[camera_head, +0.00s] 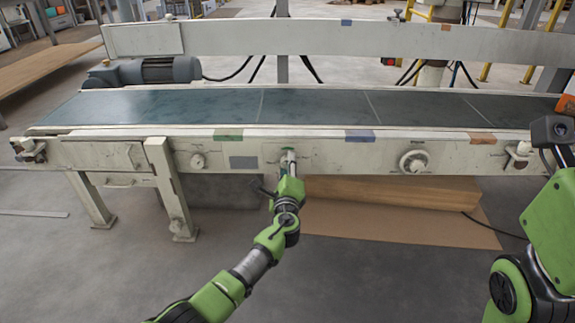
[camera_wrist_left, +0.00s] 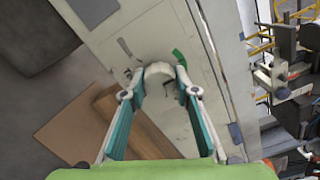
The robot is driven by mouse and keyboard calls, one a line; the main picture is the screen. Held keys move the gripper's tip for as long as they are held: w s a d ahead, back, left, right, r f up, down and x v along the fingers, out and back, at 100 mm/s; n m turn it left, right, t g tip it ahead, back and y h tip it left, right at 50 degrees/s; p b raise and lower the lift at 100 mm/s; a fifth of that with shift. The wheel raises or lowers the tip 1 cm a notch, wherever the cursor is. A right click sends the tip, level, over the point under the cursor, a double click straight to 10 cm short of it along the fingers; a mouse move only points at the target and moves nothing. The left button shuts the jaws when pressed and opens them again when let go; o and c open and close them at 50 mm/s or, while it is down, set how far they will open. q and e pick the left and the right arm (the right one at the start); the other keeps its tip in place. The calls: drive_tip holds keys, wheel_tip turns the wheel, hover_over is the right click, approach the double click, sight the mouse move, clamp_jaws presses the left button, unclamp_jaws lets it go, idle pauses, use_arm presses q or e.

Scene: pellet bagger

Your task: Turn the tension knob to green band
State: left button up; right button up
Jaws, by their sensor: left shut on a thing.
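The pale tension knob (camera_wrist_left: 158,72) sits on the conveyor's cream side panel, between my left gripper's fingers. My left gripper (camera_wrist_left: 160,83) is shut on it, one finger on each side. In the head view the left gripper (camera_head: 288,160) reaches the panel from below and hides most of the knob. A green band (camera_wrist_left: 179,57) is painted on the panel just right of the knob in the wrist view, apart from it. The knob's pointer cannot be made out.
The conveyor belt (camera_head: 320,105) runs across above the panel. A small dial (camera_head: 198,160) is left of my gripper and a larger round knob (camera_head: 413,161) is right. The floor in front is clear.

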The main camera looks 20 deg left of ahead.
use_arm(q)
drive_tip(key=o, duration=1.1)
drive_tip(key=v, duration=1.2)
drive_tip(key=shift+d, duration=0.1)
